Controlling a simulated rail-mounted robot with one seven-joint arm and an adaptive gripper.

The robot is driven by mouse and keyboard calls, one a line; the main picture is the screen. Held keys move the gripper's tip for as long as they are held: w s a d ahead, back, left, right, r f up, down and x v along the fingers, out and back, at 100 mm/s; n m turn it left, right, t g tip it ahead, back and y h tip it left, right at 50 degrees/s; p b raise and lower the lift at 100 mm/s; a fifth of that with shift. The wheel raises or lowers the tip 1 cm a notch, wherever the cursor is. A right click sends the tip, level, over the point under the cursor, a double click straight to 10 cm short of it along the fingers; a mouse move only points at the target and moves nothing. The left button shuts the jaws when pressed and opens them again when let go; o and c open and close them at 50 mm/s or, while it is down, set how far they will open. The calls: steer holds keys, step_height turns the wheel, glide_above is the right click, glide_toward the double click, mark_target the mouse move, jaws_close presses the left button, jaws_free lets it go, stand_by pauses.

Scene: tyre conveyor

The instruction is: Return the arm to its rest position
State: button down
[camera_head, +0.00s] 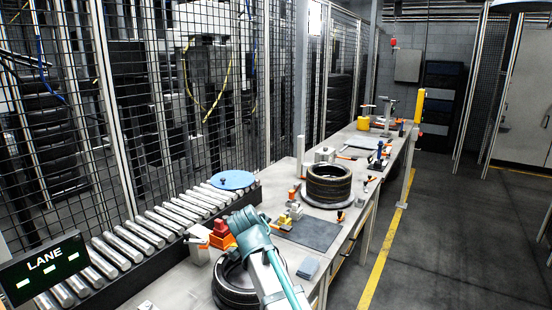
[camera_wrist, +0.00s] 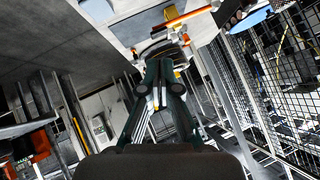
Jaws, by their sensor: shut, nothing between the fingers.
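My teal and white arm (camera_head: 262,255) rises from the bottom edge of the head view, in front of the near end of the workbench. It partly covers a black tyre (camera_head: 232,290) lying on the bench. My gripper cannot be made out in the head view. In the wrist view my gripper (camera_wrist: 159,78) has its dark fingers drawn together, with nothing held between them. Whether the arm touches the tyre cannot be told.
A roller conveyor (camera_head: 150,229) with a blue disc (camera_head: 233,180) runs along the mesh fence (camera_head: 215,75). Open floor (camera_head: 450,240) lies to the right.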

steer(key=s+d+f+n+g, duration=0.2)
steer(key=s+d+f, duration=0.35)
steer(key=f, duration=0.55)
steer(key=s+d+f+n+g, duration=0.25)
steer(key=s+d+f, duration=0.3)
steer(key=f, duration=0.45)
steer(key=s+d+f+n+g, duration=0.25)
steer(key=s+d+f, duration=0.35)
steer(key=f, duration=0.5)
steer(key=s+d+f+g+y+b, duration=0.1)
steer(key=s+f+g+b, duration=0.3)
steer(key=s+f, duration=1.3)
steer(key=s+d+f+n+g+y+b, duration=0.1)
steer(key=s+f+g+b, duration=0.3)
steer(key=s+f, duration=1.3)
steer(key=s+d+g, duration=0.1)
steer(key=s, duration=0.2)
steer(key=shift+d, duration=0.4)
